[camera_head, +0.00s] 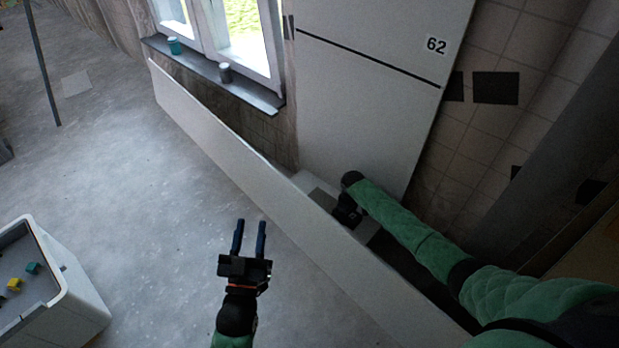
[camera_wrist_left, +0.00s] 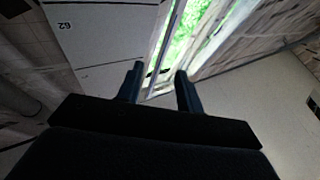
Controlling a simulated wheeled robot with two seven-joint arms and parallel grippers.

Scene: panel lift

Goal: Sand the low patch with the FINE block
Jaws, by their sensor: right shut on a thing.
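My right gripper (camera_head: 347,212) reaches down behind a long low white board, close to the foot of the tall white panel (camera_head: 365,95) marked 62. It is shut on a block that is mostly hidden by the gripper and shadow; I cannot read its grade. A grey patch (camera_head: 322,198) on a pale surface lies just left of it; whether the block touches it I cannot tell. My left gripper (camera_head: 249,235) is open and empty above the floor, in front of the board. Its two fingers also show apart in the left wrist view (camera_wrist_left: 158,88).
The long white board (camera_head: 240,165) runs diagonally between my grippers. A white bin (camera_head: 75,300) at lower left holds a few small yellow and teal blocks (camera_head: 14,286). A teal jar (camera_head: 174,46) and a grey jar (camera_head: 225,72) stand on the windowsill. The left floor is mostly clear.

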